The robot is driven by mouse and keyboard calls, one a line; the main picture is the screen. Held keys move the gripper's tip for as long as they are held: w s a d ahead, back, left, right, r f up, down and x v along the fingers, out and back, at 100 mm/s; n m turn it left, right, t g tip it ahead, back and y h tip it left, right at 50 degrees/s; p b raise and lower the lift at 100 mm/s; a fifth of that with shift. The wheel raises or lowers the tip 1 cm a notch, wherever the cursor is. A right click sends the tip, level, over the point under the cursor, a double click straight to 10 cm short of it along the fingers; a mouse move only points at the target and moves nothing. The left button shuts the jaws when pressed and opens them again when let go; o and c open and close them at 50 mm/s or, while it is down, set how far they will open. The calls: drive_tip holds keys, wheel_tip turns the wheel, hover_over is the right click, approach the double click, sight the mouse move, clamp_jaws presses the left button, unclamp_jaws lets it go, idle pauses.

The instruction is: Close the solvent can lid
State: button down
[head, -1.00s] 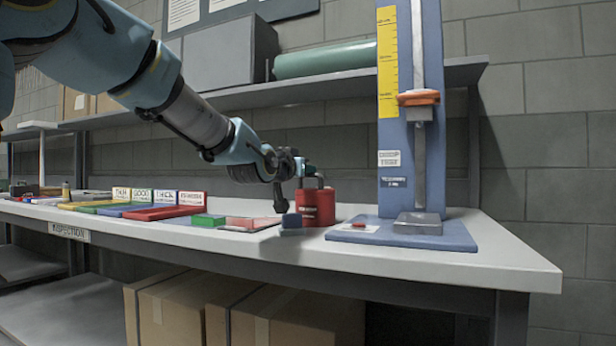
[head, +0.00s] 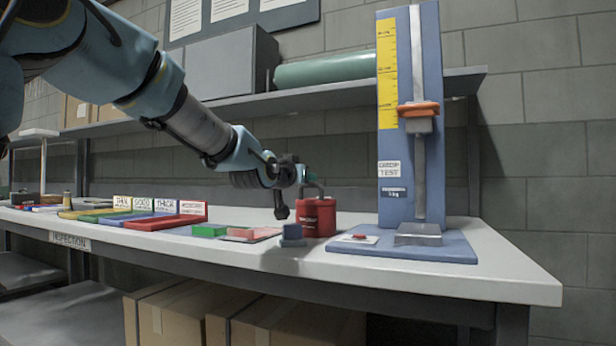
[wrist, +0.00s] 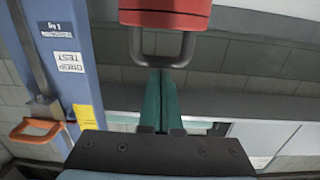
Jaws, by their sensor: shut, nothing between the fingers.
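The red solvent can (head: 317,220) stands on the bench, left of the blue tester, with a dark looped handle (head: 316,187) on top. My gripper (head: 301,173) is at the height of the handle, just above and to the left of the can. In the wrist view the teal fingers of my gripper (wrist: 160,74) are together, with nothing between them. Their tips are at the bar of the grey handle (wrist: 162,62), and I cannot tell whether they touch it. Part of the red can (wrist: 165,12) shows at the top edge. I cannot make out the lid or its angle.
The blue drop tester (head: 408,150) with its orange slider stands close on the right. A small blue-grey block (head: 292,236) is in front of the can. Colored panels (head: 165,222) lie to the left. A shelf (head: 340,88) runs above. The bench's right front is clear.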

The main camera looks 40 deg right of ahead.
wheel_tip(320, 180, up, 3)
drive_tip(key=shift+d+f+p, duration=0.1)
drive_tip(key=shift+d+p, duration=0.05)
drive_tip(key=shift+p, duration=0.3)
drive_tip(key=s+a+f, duration=0.1)
drive_tip(key=a, duration=0.1)
drive_tip(key=s+a+f, duration=0.2)
drive_tip(key=a, duration=0.1)
drive_tip(key=s+a+f, duration=0.1)
drive_tip(key=a, duration=0.1)
drive_tip(key=shift+s+a+f, duration=0.15)
drive_tip(key=shift+a+f, duration=0.1)
drive_tip(key=shift+a, duration=0.1)
